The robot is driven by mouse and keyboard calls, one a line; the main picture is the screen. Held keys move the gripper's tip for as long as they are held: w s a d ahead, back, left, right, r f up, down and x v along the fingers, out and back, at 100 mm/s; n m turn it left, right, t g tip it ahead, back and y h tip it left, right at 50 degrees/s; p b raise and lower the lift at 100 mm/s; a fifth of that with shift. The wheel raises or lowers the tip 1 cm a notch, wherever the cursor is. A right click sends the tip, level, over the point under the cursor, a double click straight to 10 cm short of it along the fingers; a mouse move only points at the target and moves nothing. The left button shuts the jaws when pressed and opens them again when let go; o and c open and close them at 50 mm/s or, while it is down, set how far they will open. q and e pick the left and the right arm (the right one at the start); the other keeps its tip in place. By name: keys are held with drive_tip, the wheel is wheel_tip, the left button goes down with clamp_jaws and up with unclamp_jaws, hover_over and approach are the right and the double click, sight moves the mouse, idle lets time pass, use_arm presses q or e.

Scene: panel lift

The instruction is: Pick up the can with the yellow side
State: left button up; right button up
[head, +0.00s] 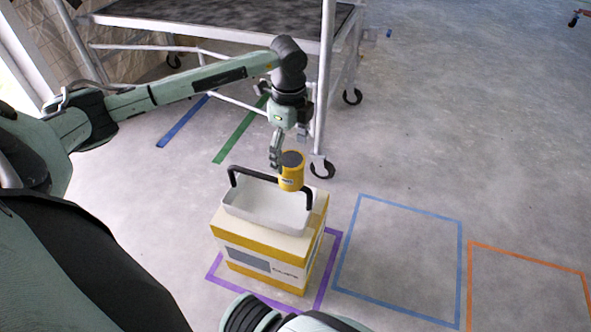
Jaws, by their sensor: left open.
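A yellow can (291,178) with a dark top shows at the back right part of a white tray (262,216) with black handles. The can overlaps the tray's far rim, and I cannot tell whether it rests in the tray or is just above it. My left gripper (281,157) points down from above and is open, with one finger just left of the can. The other finger is partly hidden, and contact with the can is unclear. My right gripper is not in view.
The tray sits on a yellow and white box (262,264) inside a purple floor outline (329,262). A wheeled metal platform (217,22) stands behind. Blue (399,204) and orange (526,257) outlines lie to the right, on clear floor.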

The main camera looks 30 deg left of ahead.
sight(292, 180)
use_arm(q)
wheel_tip(292, 180, down, 8)
drive_tip(key=shift+w+d+r, duration=0.1)
drive_tip(key=shift+d+r, duration=0.05)
drive_tip(key=shift+r, duration=0.1)
drive_tip(key=c, duration=1.4)
drive_tip(key=shift+r, duration=0.1)
drive_tip(key=shift+c, duration=1.3)
drive_tip(key=shift+r, duration=0.1)
